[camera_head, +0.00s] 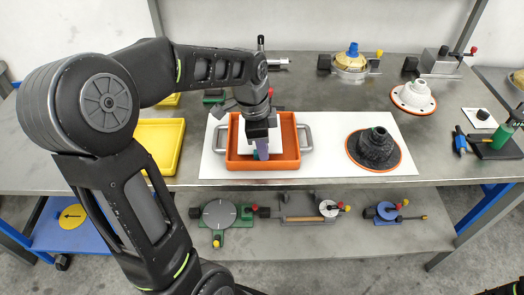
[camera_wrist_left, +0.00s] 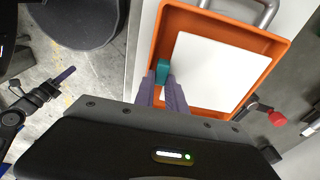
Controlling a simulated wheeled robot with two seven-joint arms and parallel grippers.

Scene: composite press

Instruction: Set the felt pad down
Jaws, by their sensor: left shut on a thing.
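The felt pad, a white square (camera_wrist_left: 208,72) with a teal grip block (camera_wrist_left: 162,71) at one edge, is inside an orange tray (camera_wrist_left: 232,27). My left gripper (camera_wrist_left: 160,86) is shut on the teal block, its purple fingers either side of it. In the head view the left gripper (camera_head: 262,154) points down into the orange tray (camera_head: 292,142) and covers much of the pad. I cannot tell whether the pad touches the tray floor. My right gripper (camera_wrist_left: 60,80) shows at the left of the wrist view; its opening is unclear.
The tray has grey handles and stands on a white sheet (camera_head: 345,128) on the metal table. A dark cone-shaped part (camera_head: 374,150) is to its right, a yellow tray (camera_head: 160,140) to its left. Several fixtures stand at the back and on the lower shelf.

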